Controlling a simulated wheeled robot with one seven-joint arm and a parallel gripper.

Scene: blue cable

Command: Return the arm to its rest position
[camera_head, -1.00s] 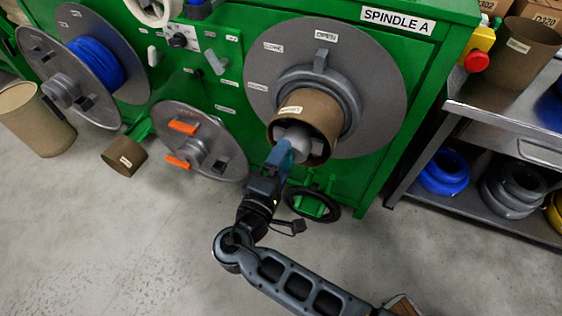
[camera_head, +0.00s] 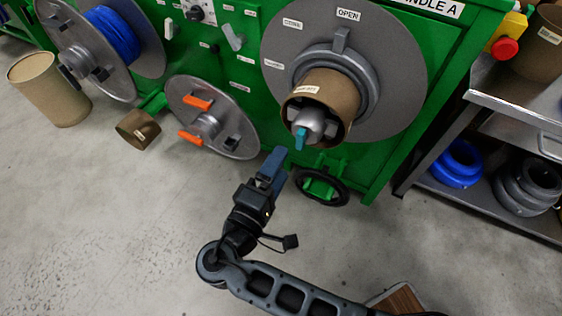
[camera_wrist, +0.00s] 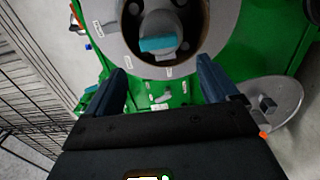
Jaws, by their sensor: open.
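My gripper (camera_head: 273,168) is open and empty in the head view, in the air in front of the green machine. It is below and left of the cardboard core (camera_head: 329,92) on the spindle, apart from it. A grey hub with a teal tab (camera_head: 301,139) sits inside the core. In the wrist view, my gripper's two blue fingers (camera_wrist: 163,85) stand apart with nothing between them. The teal tab (camera_wrist: 158,44) shows beyond them, at the top middle.
A black handwheel (camera_head: 322,187) stands out low on the machine, right of my gripper. A flange with orange tabs (camera_head: 210,118) leans left. A shelf (camera_head: 490,215) with cable coils is right. Open floor lies left.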

